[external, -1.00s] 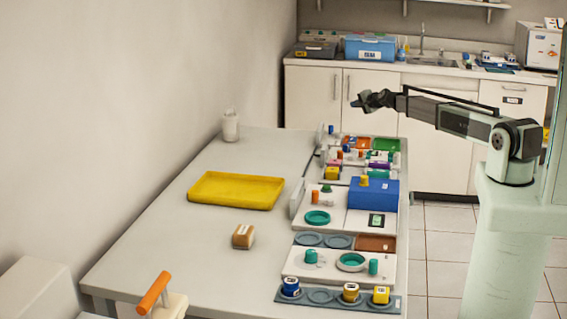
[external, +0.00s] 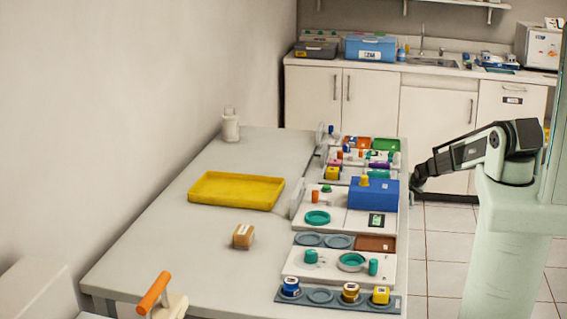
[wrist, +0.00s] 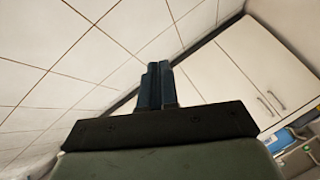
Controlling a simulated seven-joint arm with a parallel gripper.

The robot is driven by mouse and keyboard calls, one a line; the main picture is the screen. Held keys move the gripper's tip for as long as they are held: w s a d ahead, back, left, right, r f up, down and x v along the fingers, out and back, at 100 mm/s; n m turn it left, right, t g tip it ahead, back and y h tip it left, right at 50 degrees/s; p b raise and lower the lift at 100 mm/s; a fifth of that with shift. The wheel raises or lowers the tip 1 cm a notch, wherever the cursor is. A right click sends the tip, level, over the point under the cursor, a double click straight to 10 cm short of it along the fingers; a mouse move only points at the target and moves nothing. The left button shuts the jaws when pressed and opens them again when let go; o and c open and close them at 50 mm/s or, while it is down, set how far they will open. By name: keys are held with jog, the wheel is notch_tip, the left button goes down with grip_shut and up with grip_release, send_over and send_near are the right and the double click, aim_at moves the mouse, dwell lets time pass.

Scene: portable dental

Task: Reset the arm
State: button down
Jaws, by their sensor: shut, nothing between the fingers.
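My gripper (external: 415,184) is dark and hangs low beside the right edge of the table, next to the blue box. In the wrist view its two dark blue fingers (wrist: 158,68) are together with nothing between them. My arm is folded back close to its base, with the forearm sloping down to the left. In the external view the fingertips are too small and dark to make out clearly.
The table (external: 150,240) holds a yellow tray (external: 235,191), a tan block (external: 243,236), a blue box (external: 373,193) and several small dental items along its right side. White cabinets (external: 435,125) stand behind. The tiled floor (external: 440,265) between table and base is clear.

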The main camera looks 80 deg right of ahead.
jog(key=s+a+f+n+g+y, duration=0.15)
jog(key=a+f+n, duration=0.25)
jog(key=a+f, duration=0.5)
jog(key=w+a+f+n+g+y, duration=0.15)
jog(key=a+n, duration=0.35)
jog(key=a, duration=0.8)
jog(key=w+a+f+n+y, duration=0.1)
jog(key=w+a+n+y, duration=0.2)
jog(key=a, duration=1)
jog(key=s+a+r+n+g, duration=0.1)
jog(key=s+a+n+g, duration=0.1)
jog(key=a, duration=0.7)
jog(key=s+a+r+n+g+y, duration=0.1)
jog(key=s+a+n, duration=0.3)
jog(key=a, duration=0.6)
jog(key=s+a+r+n+g, duration=0.3)
jog(key=s+a, duration=0.3)
jog(key=a, duration=0.4)
jog(key=shift+s+a+n+g+y, duration=0.25)
jog(key=shift+s+n+g+y, duration=0.05)
jog(key=shift+n, duration=0.2)
jog(key=c, duration=1.8)
grip_release()
